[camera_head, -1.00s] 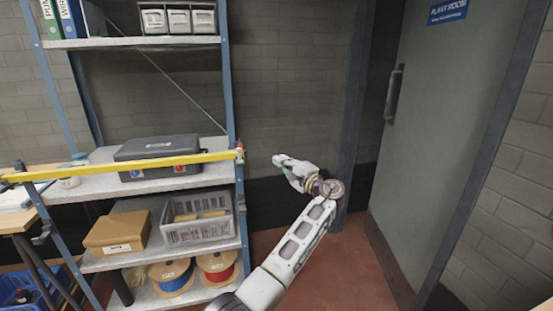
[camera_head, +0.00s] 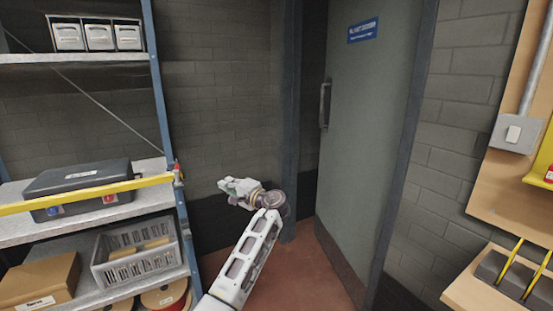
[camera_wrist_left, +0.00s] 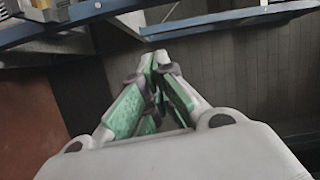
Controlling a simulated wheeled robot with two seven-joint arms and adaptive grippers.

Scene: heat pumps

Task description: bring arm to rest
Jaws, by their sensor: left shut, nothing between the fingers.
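My left arm (camera_head: 247,262) reaches up from the bottom of the head view. My left gripper (camera_head: 226,184) is at its far end, pointing left in front of the dark lower wall. It touches nothing that I can see. In the left wrist view, the gripper's green-padded fingers (camera_wrist_left: 155,68) are closed together with nothing between them. My right gripper is not in either view.
Left stands a shelf unit with a dark case (camera_head: 78,187), a grey crate (camera_head: 136,254) and a yellow bar (camera_head: 140,183). A closed grey door (camera_head: 362,130) is behind right. A wooden bench (camera_head: 497,288) is far right. Red floor (camera_head: 310,280) near the door is clear.

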